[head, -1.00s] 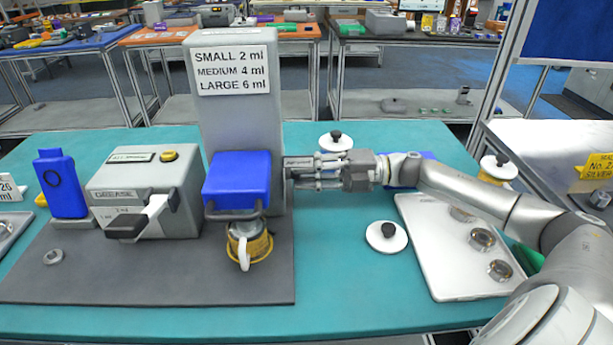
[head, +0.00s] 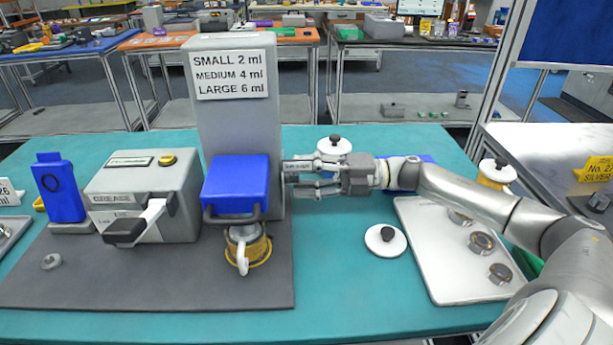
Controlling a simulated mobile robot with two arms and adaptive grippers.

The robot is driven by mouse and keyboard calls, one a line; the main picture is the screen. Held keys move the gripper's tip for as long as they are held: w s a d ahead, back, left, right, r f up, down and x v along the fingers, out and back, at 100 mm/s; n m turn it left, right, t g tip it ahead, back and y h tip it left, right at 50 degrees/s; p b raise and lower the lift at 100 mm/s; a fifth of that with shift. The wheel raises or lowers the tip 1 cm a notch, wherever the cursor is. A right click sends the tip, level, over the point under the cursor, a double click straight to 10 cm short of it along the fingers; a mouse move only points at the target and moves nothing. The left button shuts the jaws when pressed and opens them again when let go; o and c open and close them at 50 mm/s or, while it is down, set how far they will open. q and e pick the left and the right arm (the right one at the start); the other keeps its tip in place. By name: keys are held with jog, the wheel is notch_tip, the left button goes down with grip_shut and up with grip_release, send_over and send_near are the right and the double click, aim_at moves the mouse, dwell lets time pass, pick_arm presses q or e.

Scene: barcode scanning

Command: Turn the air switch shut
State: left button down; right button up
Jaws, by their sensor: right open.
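The tall grey machine (head: 238,125) with the "SMALL 2 ml, MEDIUM 4 ml, LARGE 6 ml" sign stands at the back centre. A blue block (head: 236,184) sticks out from its front. My right gripper (head: 290,176) is open at the machine's right side, its fingers pointing left at that side. A small dark lettered piece (head: 298,164) shows by the fingers; I cannot tell for sure whether it is the air switch, or its position. The fingers hide part of that side. My left gripper is not in view.
A yellow-banded cup (head: 247,248) sits below the blue block. A grey GREASE box (head: 145,195) and blue stand (head: 60,190) are left. A white-lidded container (head: 334,147) is behind my gripper. A white lid (head: 386,240) and white tray (head: 430,270) with metal rings are right.

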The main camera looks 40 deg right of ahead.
jog(key=shift+d, duration=0.1)
jog(key=v, duration=0.8)
jog(key=shift+f, duration=0.1)
jog(key=shift+v, duration=1.95)
